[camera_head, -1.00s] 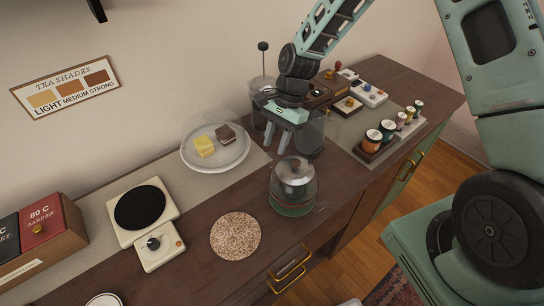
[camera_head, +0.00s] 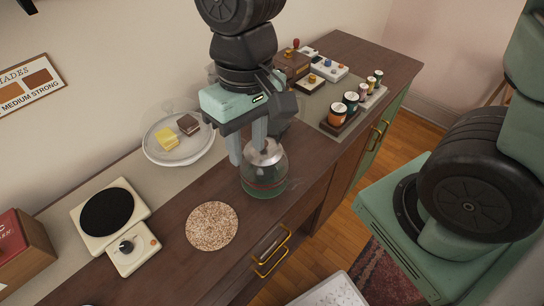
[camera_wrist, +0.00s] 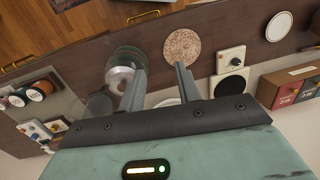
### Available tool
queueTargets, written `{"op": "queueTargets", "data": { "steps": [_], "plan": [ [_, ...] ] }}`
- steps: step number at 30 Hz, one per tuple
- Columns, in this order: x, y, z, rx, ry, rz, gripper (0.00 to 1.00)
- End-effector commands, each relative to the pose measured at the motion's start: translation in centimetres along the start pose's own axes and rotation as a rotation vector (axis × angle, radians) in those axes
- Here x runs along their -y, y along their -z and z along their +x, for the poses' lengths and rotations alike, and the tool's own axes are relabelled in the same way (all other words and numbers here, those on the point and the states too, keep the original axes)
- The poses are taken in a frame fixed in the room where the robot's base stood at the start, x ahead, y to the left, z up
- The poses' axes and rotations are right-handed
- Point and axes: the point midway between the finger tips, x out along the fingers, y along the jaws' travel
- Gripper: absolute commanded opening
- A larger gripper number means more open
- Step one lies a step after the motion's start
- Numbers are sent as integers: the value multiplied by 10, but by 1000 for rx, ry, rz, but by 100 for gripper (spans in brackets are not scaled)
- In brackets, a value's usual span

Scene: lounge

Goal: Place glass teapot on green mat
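The glass teapot (camera_head: 265,172), with a silvery lid and a green tint low in its glass, stands upright on the dark wooden counter. It also shows in the wrist view (camera_wrist: 122,62), beside the left finger. My gripper (camera_head: 248,153) is open and empty, pointing down close to the teapot's lid on its left side; I cannot tell whether it touches. The two fingers stand apart in the wrist view (camera_wrist: 160,75). I see no clearly green mat; a round speckled brown mat (camera_head: 212,226) lies bare left of the teapot. Whether something lies under the teapot is unclear.
A hot plate with a knob (camera_head: 108,212) stands at the left. A glass-covered plate with cakes (camera_head: 180,152) is behind. Spice jars (camera_head: 338,113) on a tray and small boxes (camera_head: 291,63) stand at the right. The counter's front edge has brass drawer handles (camera_head: 272,258).

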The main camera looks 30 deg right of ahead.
Motion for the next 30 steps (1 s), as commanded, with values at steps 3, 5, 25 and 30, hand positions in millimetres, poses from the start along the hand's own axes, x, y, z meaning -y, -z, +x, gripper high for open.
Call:
{"op": "queueTargets", "data": {
  "steps": [3, 5, 25, 30],
  "plan": [
    [7, -39, -4, -32, -40, -232, 34],
    [8, -50, -5, -41, -52, -308, 34],
    [7, -63, -5, -49, -65, -394, 34],
    [7, -63, -5, -49, -65, -394, 34]
  ]
}}
